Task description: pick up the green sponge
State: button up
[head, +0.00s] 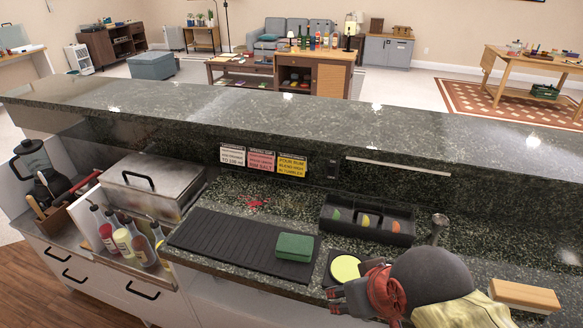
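The green sponge (294,246) is a dark green block. It lies on the right end of the black ribbed bar mat (222,242) on the dark granite counter. My gripper (335,299) is at the bottom, right of centre, in front of and to the right of the sponge and clearly apart from it. Its dark fingers point left, and nothing is seen held in them. They are small and partly hidden, so I cannot tell their opening.
A yellow-green disc (345,268) in a dark square holder lies between sponge and gripper. Behind is a black tray (367,218) with fruit slices. Bottles (123,240) and a steel lidded box (152,184) stand left. A wooden block (524,295) is right. A raised granite ledge (290,118) runs behind.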

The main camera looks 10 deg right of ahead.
aim_at(289, 246)
jog(key=j, duration=1.5)
jog(key=k+j, duration=0.1)
jog(key=j, duration=1.4)
jog(key=z, duration=1.5)
